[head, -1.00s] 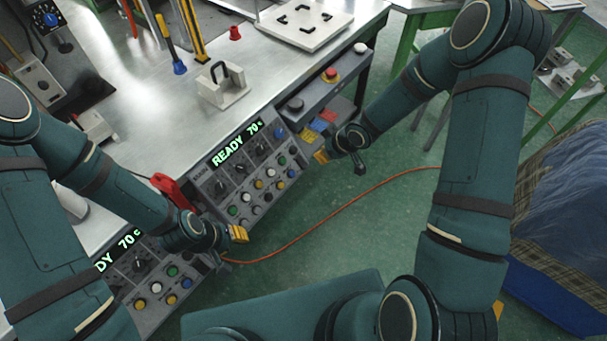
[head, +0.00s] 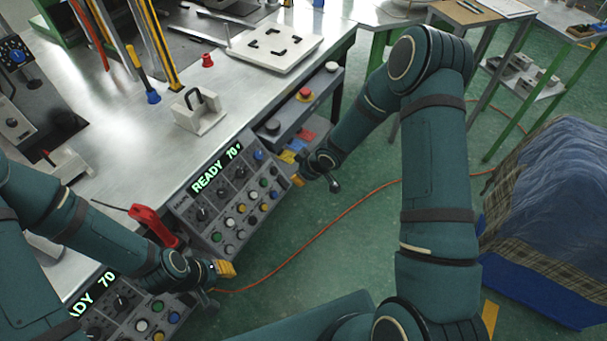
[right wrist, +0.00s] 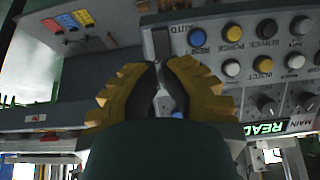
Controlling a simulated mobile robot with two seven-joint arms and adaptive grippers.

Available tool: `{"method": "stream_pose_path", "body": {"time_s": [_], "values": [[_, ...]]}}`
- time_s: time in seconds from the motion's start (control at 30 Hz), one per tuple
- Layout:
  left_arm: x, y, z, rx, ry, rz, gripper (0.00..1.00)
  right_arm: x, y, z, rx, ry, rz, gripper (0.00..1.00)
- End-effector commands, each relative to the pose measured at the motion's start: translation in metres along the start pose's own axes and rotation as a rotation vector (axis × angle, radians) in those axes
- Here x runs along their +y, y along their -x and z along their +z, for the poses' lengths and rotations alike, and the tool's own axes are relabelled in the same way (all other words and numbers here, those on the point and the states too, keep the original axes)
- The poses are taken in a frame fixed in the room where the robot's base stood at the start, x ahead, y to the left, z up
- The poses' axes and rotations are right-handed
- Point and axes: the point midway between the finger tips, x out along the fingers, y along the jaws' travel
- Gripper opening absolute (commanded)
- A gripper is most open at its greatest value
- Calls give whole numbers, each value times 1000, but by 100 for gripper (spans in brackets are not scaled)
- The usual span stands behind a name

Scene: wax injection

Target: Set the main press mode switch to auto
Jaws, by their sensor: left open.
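The main press panel (head: 183,205) is a grey sloped console with a lit "READY 70" display, dark knobs and coloured buttons. In the right wrist view the panel (right wrist: 285,85) shows MAIN lettering and an AUTO label (right wrist: 180,28). A dark upright piece (right wrist: 162,45) sits beside that label; I cannot tell how the mode switch is set. My right gripper (head: 299,180) is just off the panel's right edge; its fingertips (right wrist: 158,72) nearly meet, with nothing visibly held. My left gripper (head: 228,268) is open and empty below the panel's lower left.
A second panel (head: 125,325) stands at lower left, partly behind my left arm. A red-handled tool (head: 148,222) is between the panels. A grey box with a red button (head: 304,93) and coloured tags (head: 290,152) are beyond the main panel. An orange cable (head: 330,225) crosses the floor.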

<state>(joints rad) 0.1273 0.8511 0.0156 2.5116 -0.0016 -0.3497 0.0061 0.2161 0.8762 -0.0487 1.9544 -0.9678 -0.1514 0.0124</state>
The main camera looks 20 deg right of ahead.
Motion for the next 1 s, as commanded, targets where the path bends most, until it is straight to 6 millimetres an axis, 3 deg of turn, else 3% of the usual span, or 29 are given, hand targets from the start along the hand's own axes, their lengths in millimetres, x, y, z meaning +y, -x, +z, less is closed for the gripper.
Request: {"method": "stream_pose_path", "body": {"time_s": [0.1,0.4,0.6,1.0], "values": [[-3,-7,2,-3,-1,0,34,-1,-28,1,0,2,-1,0],[-6,-16,0,2,-2,0,34,0,-76,1,-1,1,-1,0],[-7,-19,0,4,-2,0,34,0,-89,0,0,0,0,0],[-7,-20,0,4,-2,0,34,0,-91,0,1,0,0,0]]}}
